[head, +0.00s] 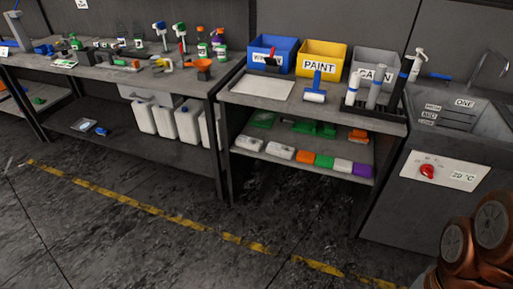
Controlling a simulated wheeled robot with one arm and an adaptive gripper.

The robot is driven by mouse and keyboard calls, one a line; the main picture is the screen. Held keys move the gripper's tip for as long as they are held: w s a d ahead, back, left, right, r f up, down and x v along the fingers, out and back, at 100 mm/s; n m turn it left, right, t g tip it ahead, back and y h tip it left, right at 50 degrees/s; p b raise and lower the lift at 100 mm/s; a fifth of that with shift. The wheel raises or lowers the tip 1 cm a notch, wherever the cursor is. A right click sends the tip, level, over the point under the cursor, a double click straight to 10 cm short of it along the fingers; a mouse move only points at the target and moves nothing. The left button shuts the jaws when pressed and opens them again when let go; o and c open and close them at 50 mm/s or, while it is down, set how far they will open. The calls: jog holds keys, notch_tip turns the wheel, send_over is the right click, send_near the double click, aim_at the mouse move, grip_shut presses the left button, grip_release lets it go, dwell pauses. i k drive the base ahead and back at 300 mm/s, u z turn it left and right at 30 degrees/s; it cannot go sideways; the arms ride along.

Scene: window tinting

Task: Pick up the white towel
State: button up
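No item is clearly marked as the white towel. On the middle shelf's front edge, two whitish folded bundles (280,151) and (249,143) lie at the left end of a row of coloured folded cloths. A paler white cloth (343,165) lies between a green cloth (325,161) and a purple one (363,169). A flat white sheet or tray (262,88) lies on the worktop above; I cannot tell if it is cloth. Only copper-coloured links of my arm show at the bottom right. My gripper is out of view.
Blue (272,54), yellow (321,58) and grey (375,66) bins stand at the worktop's back. A roller (315,92) and bottles stand before them. A sink unit (440,150) is at right, a cluttered bench (120,68) at left. The floor in front is clear.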

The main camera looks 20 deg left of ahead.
aim_at(254, 143)
jog(key=u, duration=0.5)
jog(key=i, duration=0.7)
jog(key=u, duration=0.55)
jog(key=i, duration=0.7)
jog(key=z, duration=0.05)
